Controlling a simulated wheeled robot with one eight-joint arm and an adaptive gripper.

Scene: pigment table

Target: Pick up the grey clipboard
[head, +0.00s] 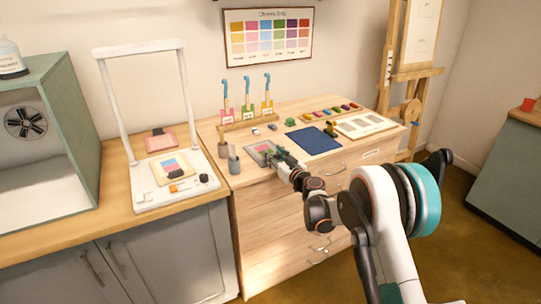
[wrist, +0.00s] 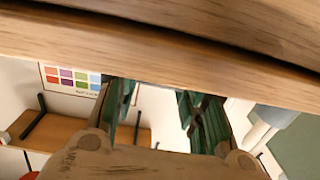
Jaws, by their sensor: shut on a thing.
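The grey clipboard (head: 261,152) lies at the front left of the wooden drawer cabinet's top, with a pinkish sheet on it. My gripper (head: 276,157) reaches in from the right, low over the top, and is shut on the clipboard's right edge. In the wrist view the green fingers of my gripper (wrist: 160,100) point up the picture, and their tips are hidden behind a wooden edge. The clipboard cannot be made out in the wrist view. Whether it is raised off the top cannot be told.
Grey cups (head: 233,160) stand just left of the clipboard. A dark blue mat (head: 314,141) lies to its right, with a swatch board (head: 368,124) beyond. A rack with blue-handled tools (head: 247,118) stands behind. A wooden edge (wrist: 170,55) crosses close to the wrist camera.

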